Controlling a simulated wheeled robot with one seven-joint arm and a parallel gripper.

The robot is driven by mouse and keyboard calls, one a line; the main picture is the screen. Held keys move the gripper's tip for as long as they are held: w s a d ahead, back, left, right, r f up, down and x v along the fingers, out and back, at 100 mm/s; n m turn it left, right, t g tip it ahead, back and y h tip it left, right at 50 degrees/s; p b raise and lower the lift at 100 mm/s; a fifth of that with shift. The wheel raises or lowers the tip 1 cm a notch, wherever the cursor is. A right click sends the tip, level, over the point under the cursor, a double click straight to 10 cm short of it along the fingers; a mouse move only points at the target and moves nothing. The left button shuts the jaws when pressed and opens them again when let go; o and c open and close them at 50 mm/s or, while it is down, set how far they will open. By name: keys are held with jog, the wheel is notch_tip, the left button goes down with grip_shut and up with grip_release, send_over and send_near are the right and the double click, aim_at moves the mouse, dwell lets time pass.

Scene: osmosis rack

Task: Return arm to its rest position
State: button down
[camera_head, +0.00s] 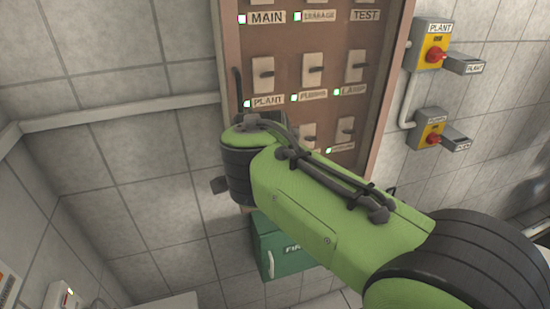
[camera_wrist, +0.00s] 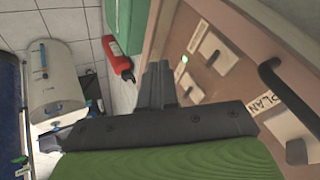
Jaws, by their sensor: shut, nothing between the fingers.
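My gripper (camera_wrist: 158,84) shows in the wrist view with its dark fingers together and nothing between them. It is in front of the brown switch panel (camera_wrist: 222,92), near its edge. I cannot tell whether it touches the panel. In the head view my green arm reaches across the lower part of the panel (camera_head: 288,50) and hides some of its switches. The gripper itself is mostly hidden there behind the arm's end. A black handle (camera_wrist: 283,90) on the panel is at the right of the wrist view.
Two yellow boxes with red knobs, an upper (camera_head: 433,45) and a lower (camera_head: 430,129), are on the wall right of the panel. A green box (camera_head: 285,247) is below my arm. A red object (camera_wrist: 118,61) and a white tank (camera_wrist: 52,80) show in the wrist view. The left wall is mostly bare.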

jog(key=s+d+f+n+g, duration=0.1)
jog(key=s+d+n, duration=0.5)
jog(key=s+d, duration=0.85)
jog(key=s+d+f+n+b, duration=0.1)
jog(key=s+f+n, duration=0.3)
jog(key=s, duration=0.6)
notch_tip(320, 180, down, 3)
jog(key=shift+d+r+g+y, duration=0.2)
jog(key=shift+d+g+y, duration=0.15)
jog(key=shift+d, duration=0.2)
